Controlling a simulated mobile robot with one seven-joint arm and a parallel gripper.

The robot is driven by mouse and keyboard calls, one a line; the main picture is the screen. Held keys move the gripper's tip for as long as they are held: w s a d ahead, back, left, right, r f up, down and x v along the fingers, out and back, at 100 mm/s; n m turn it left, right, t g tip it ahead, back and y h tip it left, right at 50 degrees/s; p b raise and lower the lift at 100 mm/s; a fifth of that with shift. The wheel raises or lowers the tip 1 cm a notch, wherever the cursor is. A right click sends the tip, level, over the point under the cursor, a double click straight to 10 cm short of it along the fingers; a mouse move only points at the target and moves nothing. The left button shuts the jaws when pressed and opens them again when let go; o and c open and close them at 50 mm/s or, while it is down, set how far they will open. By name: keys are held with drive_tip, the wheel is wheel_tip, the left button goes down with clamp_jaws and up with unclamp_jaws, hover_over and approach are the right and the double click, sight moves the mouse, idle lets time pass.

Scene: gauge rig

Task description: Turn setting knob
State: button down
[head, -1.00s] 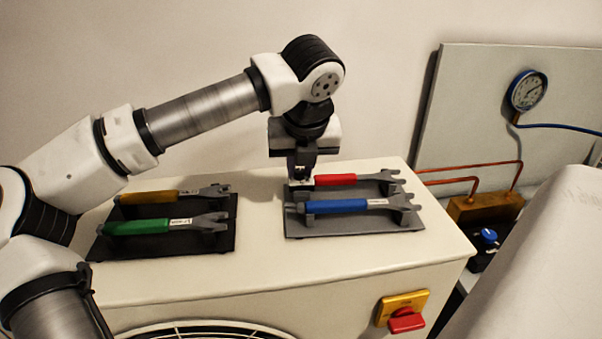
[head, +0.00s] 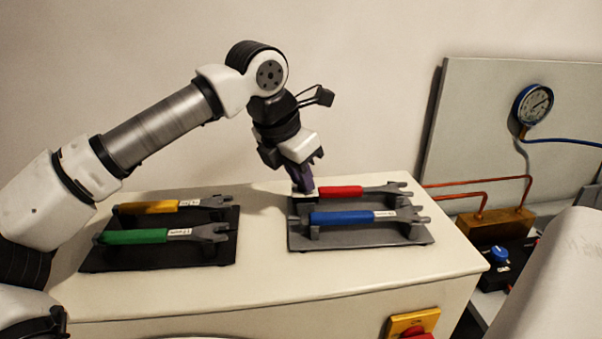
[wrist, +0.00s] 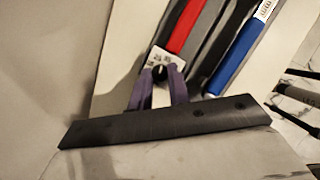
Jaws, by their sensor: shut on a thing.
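A blue knob (head: 500,256) sits on a dark box at the right, below the brass block; a red knob (head: 420,336) on a yellow plate (head: 413,322) is cut off at the bottom edge. Which is the setting knob is not marked. In the wrist view a white labelled piece (wrist: 163,58) at the end of the red handle (wrist: 187,25) lies at my fingertips. The fingers partly hide it.
A blue wrench (head: 342,217) lies in the grey rack (head: 330,242). Yellow (head: 160,207) and green (head: 135,237) wrenches lie on a black rack (head: 150,260). A round gauge (head: 534,104) hangs on the back panel. Copper pipes (head: 480,184) run to the brass block (head: 498,228).

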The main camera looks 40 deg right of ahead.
drive_tip(key=m+g+p, duration=0.1)
drive_tip(key=m, duration=0.3)
drive_tip(key=shift+w+r+m+g+p, duration=0.1)
drive_tip(key=shift+w+m+g+p, duration=0.05)
drive_tip(key=shift+m+g+p, duration=0.2)
drive_tip(key=m+g+p, duration=0.1)
drive_tip(key=m, duration=0.1)
drive_tip(key=m+g+y+p, duration=0.1)
drive_tip(key=m, duration=0.2)
drive_tip(key=shift+w+d, duration=0.15)
drive_tip(key=shift+m, duration=0.25)
drive_tip(key=c, duration=1.3)
unclamp_jaws()
drive_tip(key=v, duration=0.6)
drive_tip(key=b+v, duration=0.1)
drive_tip(key=v, duration=0.6)
drive_tip(key=shift+w+d+r, duration=0.15)
drive_tip(key=shift+r, duration=0.25)
